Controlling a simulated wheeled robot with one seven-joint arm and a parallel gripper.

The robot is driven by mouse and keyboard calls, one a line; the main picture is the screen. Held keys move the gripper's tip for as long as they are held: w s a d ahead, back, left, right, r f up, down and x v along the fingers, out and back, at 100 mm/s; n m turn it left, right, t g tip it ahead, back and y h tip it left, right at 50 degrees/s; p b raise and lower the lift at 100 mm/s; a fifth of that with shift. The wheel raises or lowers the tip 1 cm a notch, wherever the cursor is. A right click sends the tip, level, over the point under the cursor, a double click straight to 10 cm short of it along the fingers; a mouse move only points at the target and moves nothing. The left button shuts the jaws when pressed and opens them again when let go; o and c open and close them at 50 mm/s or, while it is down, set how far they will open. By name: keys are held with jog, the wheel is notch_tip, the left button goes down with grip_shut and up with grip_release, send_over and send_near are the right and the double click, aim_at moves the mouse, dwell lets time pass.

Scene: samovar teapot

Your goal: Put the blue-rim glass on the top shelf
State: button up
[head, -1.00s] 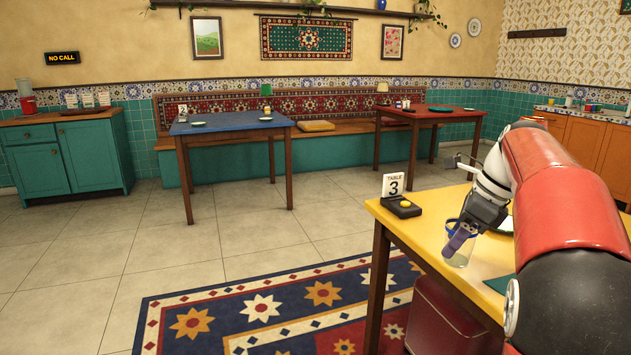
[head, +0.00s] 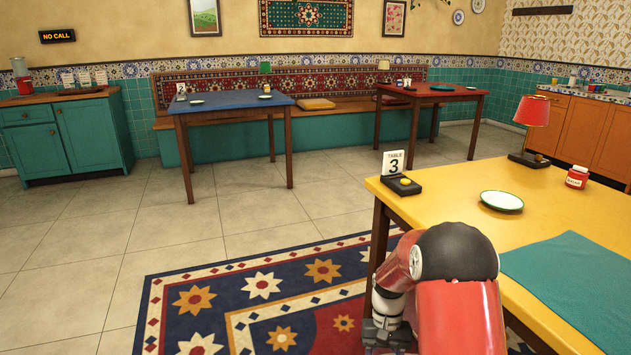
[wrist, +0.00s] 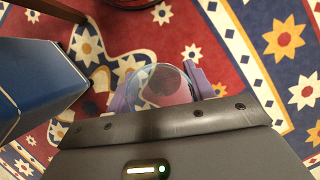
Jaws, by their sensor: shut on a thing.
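My gripper (wrist: 161,84) has its purple fingers shut on the clear blue-rim glass (wrist: 158,76), one finger on each side of its round rim in the wrist view. The patterned rug shows through the glass. In the head view my gripper (head: 384,334) is low, in front of the yellow table's left edge, partly hidden by my arm. The glass cannot be made out there. No top shelf can be clearly identified in these frames.
A blue boxy surface (wrist: 35,75) is close at left in the wrist view. Open floor lies left.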

jog(key=f, duration=0.1)
jog(key=n, duration=0.1)
jog(key=f, duration=0.1)
jog(key=shift+s+a+f+n, duration=0.25)
jog(key=shift+a+f+n, duration=0.05)
jog(key=shift+a+f, duration=0.1)
jog(key=shift+d+r, duration=0.1)
jog(key=shift+r, duration=0.1)
jog(key=shift+s+f, duration=0.1)
jog(key=shift+w+r, duration=0.25)
jog(key=shift+r, duration=0.05)
